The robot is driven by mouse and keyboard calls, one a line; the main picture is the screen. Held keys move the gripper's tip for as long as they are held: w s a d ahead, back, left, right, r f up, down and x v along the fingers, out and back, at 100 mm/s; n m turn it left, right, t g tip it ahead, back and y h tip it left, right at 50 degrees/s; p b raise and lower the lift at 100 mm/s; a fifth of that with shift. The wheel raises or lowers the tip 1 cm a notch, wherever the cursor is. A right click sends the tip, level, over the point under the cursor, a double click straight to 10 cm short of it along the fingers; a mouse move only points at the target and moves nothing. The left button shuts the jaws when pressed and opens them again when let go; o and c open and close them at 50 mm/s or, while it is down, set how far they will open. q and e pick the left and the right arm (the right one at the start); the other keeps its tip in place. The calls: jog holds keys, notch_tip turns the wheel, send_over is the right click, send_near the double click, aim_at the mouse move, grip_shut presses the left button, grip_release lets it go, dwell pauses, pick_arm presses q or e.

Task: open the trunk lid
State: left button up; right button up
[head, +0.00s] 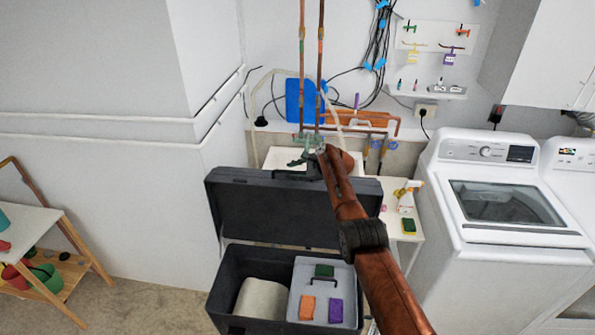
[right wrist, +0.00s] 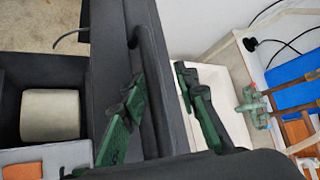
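The trunk is a dark grey box (head: 228,285) on the floor, and its lid (head: 265,210) stands raised, roughly upright, at the back. My right gripper (head: 306,162) is at the lid's upper edge, near the handle. In the right wrist view the lid (right wrist: 105,55) runs up the picture, with the dark handle bar (right wrist: 150,75) along its edge. The green fingers of my right gripper (right wrist: 165,110) are spread, one on each side of the lid's edge. I cannot tell whether they touch it. My left gripper is not in view.
Inside the trunk are a beige roll (head: 262,298) and a light tray (head: 312,272) with colored blocks. A washing machine (head: 505,200) stands at right, a small white table (head: 402,222) beside it. A wooden shelf stand (head: 35,235) is at left. Copper pipes (head: 320,65) rise behind the lid.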

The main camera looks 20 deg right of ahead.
jog(key=shift+s+r, duration=0.3)
jog(key=v, duration=1.1)
jog(key=shift+d, duration=0.25)
jog(key=shift+s+d, duration=0.1)
jog(key=shift+s, duration=0.05)
